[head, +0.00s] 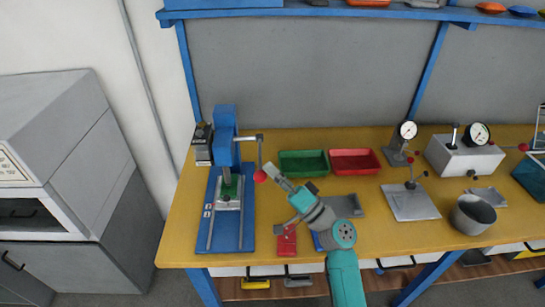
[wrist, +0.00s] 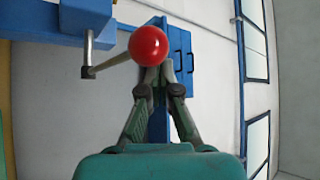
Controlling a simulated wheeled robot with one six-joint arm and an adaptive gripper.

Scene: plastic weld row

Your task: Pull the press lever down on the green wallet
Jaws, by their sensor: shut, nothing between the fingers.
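The blue press (head: 222,140) stands at the left end of the yellow bench. Its grey lever (head: 260,152) ends in a red ball (head: 260,176), which also shows in the wrist view (wrist: 148,45). The green wallet (head: 229,188) lies on the press bed under the ram, partly hidden by it. My gripper (head: 268,170) is shut and empty, its fingertips close beside the red ball. In the wrist view the closed fingertips (wrist: 153,76) overlap the ball's lower edge; I cannot tell whether they touch it.
A green tray (head: 304,163) and a red tray (head: 355,162) sit behind my arm. A red wallet (head: 287,240) and a partly hidden blue item lie near the front edge. Gauges, a grey plate (head: 411,203) and a metal pot (head: 473,215) stand to the right.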

